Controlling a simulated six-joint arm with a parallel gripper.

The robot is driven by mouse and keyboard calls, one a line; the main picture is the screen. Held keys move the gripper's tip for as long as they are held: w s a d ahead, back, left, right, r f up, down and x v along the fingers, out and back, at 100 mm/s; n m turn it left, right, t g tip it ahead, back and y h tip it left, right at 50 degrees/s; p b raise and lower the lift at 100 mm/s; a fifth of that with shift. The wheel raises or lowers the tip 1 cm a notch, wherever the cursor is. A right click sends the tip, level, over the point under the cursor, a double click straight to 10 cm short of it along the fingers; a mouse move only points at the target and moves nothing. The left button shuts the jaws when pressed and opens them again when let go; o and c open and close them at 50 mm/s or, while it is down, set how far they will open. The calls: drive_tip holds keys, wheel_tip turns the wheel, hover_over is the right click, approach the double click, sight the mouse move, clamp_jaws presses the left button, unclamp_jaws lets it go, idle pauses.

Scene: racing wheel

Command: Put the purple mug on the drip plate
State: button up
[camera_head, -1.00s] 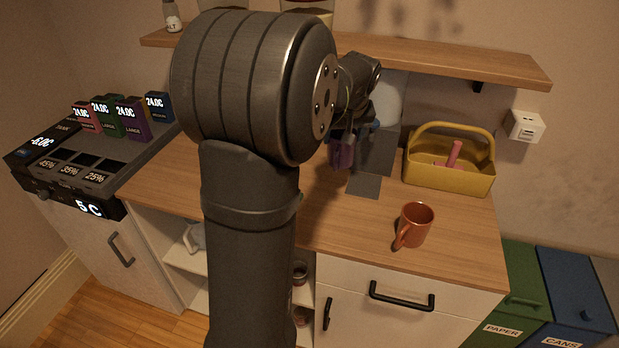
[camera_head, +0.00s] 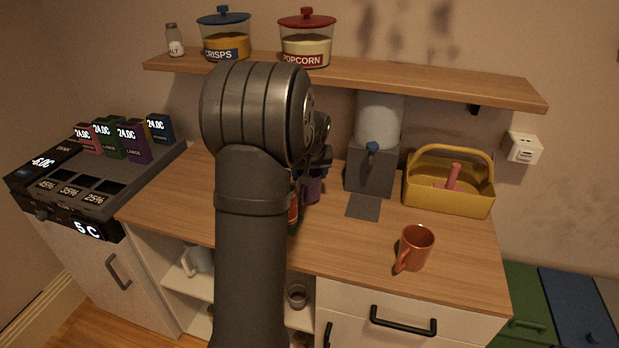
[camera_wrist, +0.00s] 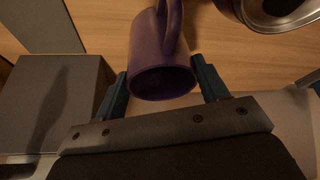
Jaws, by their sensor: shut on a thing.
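The purple mug (camera_wrist: 160,50) is between the two fingers of my gripper (camera_wrist: 162,88) in the wrist view, with its handle toward the top of that picture. My gripper is shut on it. In the head view the mug (camera_head: 311,188) shows just right of my arm, partly hidden, left of the water dispenser (camera_head: 371,165). The drip plate (camera_head: 364,206) is the flat dark grey square in front of the dispenser, and it is bare. I cannot tell whether the mug touches the counter.
An orange mug (camera_head: 415,248) stands at the front right of the counter. A yellow basket (camera_head: 449,198) is right of the dispenser. My arm hides part of a red object (camera_head: 293,212) beside the purple mug. A shelf (camera_head: 400,82) runs above.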

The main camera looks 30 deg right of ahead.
drive_tip(key=shift+f, duration=0.75)
drive_tip(key=shift+f, duration=0.1)
drive_tip(key=o, duration=1.5)
drive_tip(key=shift+f, duration=0.1)
drive_tip(key=shift+o, duration=0.2)
drive_tip(key=v, duration=1.1)
drive_tip(key=shift+s+r, duration=0.15)
drive_tip(key=shift+r, duration=0.35)
drive_tip(key=shift+c, duration=0.9)
drive_tip(key=shift+r, duration=0.15)
drive_tip(key=c, duration=1.4)
